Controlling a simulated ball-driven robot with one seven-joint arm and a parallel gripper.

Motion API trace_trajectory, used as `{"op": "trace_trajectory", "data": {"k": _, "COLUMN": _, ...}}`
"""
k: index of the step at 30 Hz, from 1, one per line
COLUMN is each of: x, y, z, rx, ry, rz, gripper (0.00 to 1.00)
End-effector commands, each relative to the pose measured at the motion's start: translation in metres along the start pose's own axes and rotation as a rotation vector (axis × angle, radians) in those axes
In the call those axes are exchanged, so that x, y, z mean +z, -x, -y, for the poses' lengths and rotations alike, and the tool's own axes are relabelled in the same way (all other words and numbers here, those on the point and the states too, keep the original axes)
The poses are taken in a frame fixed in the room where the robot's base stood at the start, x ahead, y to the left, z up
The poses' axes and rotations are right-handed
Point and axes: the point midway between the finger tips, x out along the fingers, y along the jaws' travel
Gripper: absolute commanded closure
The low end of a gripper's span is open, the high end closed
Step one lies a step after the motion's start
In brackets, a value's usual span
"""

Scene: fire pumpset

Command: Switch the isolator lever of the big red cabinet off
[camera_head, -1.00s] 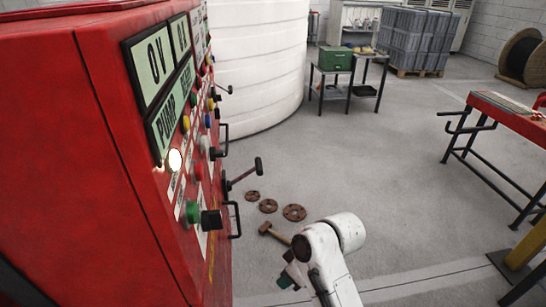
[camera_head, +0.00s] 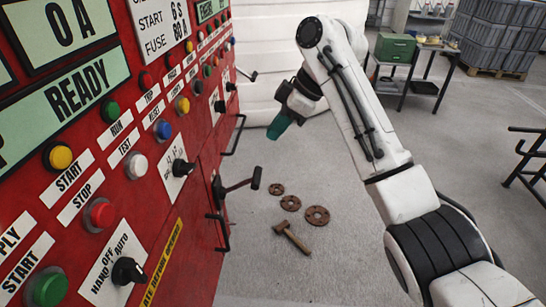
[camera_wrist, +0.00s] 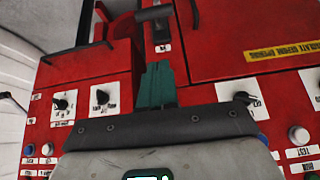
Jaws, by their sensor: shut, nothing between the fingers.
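The big red cabinet (camera_head: 205,150) fills the left of the head view. Its isolator lever (camera_head: 238,186) sticks out from the front, with a black grip at the outer end. A lever with a black grip also shows at the top of the wrist view (camera_wrist: 157,22), just beyond the fingertips. My gripper (camera_head: 278,128) is shut and empty, with teal fingers pointing down. In the head view it is above and right of the lever grip, apart from it. In the wrist view the teal fingers (camera_wrist: 157,84) lie in front of the red panel.
Black door handles (camera_head: 222,232), rotary switches (camera_head: 128,271) and several push buttons crowd the cabinet front. A smaller lever (camera_head: 247,75) juts out farther back. A hammer (camera_head: 292,238) and rusty flanges (camera_head: 317,216) lie on the floor. A white tank (camera_head: 270,60) stands behind.

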Motion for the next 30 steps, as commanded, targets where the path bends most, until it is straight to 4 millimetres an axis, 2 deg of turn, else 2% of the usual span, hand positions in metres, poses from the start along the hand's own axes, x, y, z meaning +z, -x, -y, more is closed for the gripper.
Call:
{"op": "trace_trajectory", "data": {"k": 6, "x": -0.006, "y": 0.006, "z": -0.002, "rx": -0.004, "ry": 0.018, "rz": 0.001, "gripper": 1.0}}
{"op": "trace_trajectory", "data": {"k": 17, "x": -0.006, "y": 0.001, "z": -0.001, "rx": -0.004, "ry": 0.017, "rz": 0.001, "gripper": 1.0}}
{"op": "trace_trajectory", "data": {"k": 23, "x": -0.006, "y": -0.026, "z": -0.001, "rx": -0.006, "ry": 0.017, "rz": 0.002, "gripper": 1.0}}
{"op": "trace_trajectory", "data": {"k": 30, "x": -0.006, "y": -0.074, "z": -0.001, "rx": -0.005, "ry": 0.015, "rz": 0.002, "gripper": 1.0}}
